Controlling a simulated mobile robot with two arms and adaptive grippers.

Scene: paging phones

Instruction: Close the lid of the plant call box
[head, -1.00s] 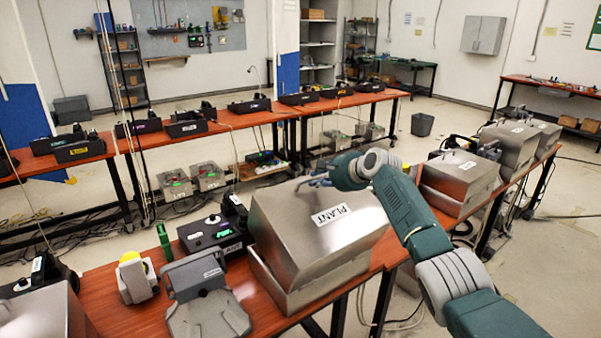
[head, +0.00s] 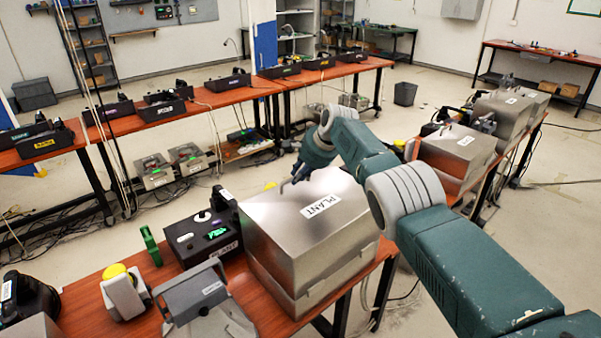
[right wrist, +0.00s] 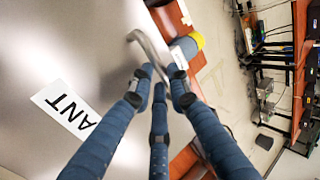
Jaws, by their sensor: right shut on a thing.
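The plant call box is a brushed metal box (head: 318,278) on the front wooden bench. Its lid (head: 270,215), with a white PLANT label (head: 321,206), lies down over the base with only a thin seam showing; I cannot tell whether it is fully closed. The label also shows in the right wrist view (right wrist: 68,109). My right gripper (head: 288,184) is at the far edge of the lid. In the right wrist view its blue fingers (right wrist: 157,84) are shut on a curved metal handle (right wrist: 150,48). My left gripper is not in view.
A black PLANT phone unit (head: 203,238) stands left of the box. A grey folding device (head: 196,295), a yellow-topped device (head: 121,287) and a green upright piece (head: 150,245) are further left. Another metal box (head: 457,150) stands along the bench to the right.

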